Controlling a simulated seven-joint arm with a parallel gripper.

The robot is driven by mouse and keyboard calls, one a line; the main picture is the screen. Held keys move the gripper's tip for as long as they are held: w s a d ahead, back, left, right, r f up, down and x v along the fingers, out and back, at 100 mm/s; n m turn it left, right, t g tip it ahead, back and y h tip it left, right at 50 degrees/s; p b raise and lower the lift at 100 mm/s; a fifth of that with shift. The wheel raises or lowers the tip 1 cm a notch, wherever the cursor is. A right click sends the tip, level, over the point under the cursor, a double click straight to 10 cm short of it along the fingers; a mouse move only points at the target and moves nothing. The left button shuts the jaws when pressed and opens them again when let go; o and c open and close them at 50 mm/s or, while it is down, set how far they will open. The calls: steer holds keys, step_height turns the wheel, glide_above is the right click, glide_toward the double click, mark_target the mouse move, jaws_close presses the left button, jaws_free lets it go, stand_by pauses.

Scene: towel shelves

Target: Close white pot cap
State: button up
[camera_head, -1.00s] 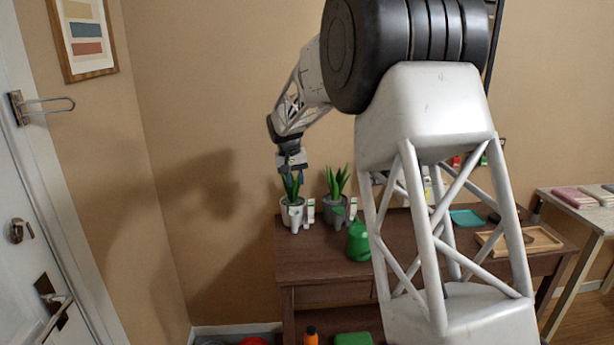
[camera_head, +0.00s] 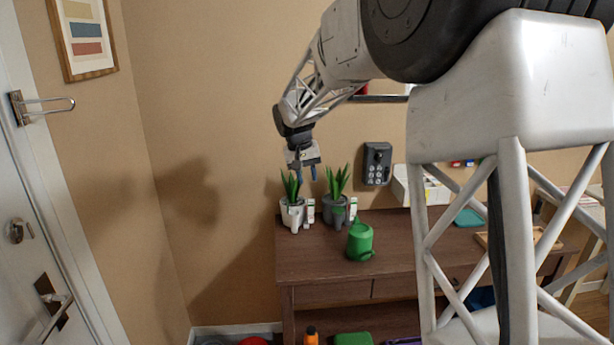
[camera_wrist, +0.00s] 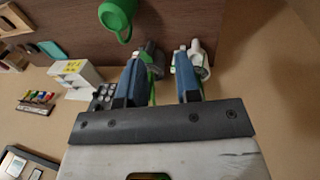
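The white pot (camera_head: 292,217) holds a green leafy plant and stands at the left back of the brown table. The grey pot (camera_head: 336,212) with a similar plant stands just right of it. I cannot make out the white pot's cap clearly; small white parts show at its side. In the wrist view, my gripper's fingers (camera_wrist: 158,78) are spread, with the white pot (camera_wrist: 195,52) beyond the right finger and the grey pot partly hidden behind the left one.
A green watering can (camera_head: 360,241) stands on the table in front of the grey pot. A grey keypad box (camera_head: 377,164) is on the wall behind. A white box (camera_wrist: 74,75) lies farther along the table. The table's front left is clear.

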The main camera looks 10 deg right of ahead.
stand_by(0.5)
steer(key=w+a+f+y, duration=0.2)
steer(key=w+f, duration=0.5)
steer(key=w, duration=0.2)
steer(key=w+a+f+y, duration=0.2)
steer(key=w+f, duration=0.5)
steer(key=w, duration=0.3)
steer(key=shift+g, duration=0.3)
steer(key=shift+w+f, duration=0.1)
steer(key=shift+f, duration=0.05)
steer(key=shift+a+f, duration=0.15)
steer(key=shift+f, duration=1.1)
steer(key=shift+a+f, duration=0.2)
steer(key=shift+f, duration=1.1)
steer(key=shift+a+f, duration=0.15)
steer(key=shift+f, duration=1.1)
jaws_close()
